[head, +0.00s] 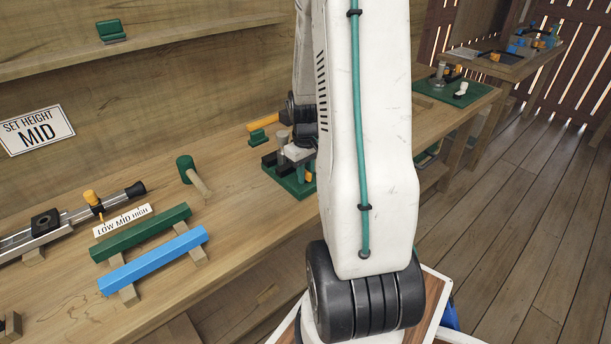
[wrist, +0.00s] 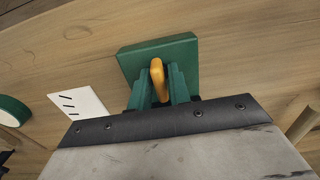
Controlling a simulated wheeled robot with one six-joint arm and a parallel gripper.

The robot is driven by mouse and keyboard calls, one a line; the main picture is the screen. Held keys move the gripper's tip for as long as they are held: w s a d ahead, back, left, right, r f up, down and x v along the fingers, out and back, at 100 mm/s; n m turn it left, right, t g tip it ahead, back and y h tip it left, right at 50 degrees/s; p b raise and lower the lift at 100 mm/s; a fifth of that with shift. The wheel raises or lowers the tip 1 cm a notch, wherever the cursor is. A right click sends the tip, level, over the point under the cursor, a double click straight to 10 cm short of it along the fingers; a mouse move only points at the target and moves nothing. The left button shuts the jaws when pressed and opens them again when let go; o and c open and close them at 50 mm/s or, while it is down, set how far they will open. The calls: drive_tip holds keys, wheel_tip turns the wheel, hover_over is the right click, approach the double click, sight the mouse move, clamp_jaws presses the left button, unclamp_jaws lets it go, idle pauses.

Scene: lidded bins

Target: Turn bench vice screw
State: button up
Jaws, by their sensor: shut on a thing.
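In the wrist view an orange handle (wrist: 157,73) stands upright between two green uprights, in front of a green plate (wrist: 135,62). My gripper (wrist: 159,88) is shut on the orange handle; its fingertips are hard to tell from the green parts around it. In the head view my arm hides much of this area. I cannot tell which is the vice screw.
A green mallet (head: 185,168), a green bar (head: 140,233) and a blue bar (head: 152,262) lie on the bench (head: 232,238) to the left. A slide rail (head: 75,217) is at far left. A "SET HEIGHT MID" sign (head: 37,130) hangs on the wall. Open floor lies right.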

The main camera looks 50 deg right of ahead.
drive_tip(key=n, duration=0.4)
idle(0.3)
drive_tip(key=n, duration=0.4)
drive_tip(key=o, duration=0.6)
drive_tip(key=shift+c, duration=0.2)
drive_tip(key=shift+r, duration=2.5)
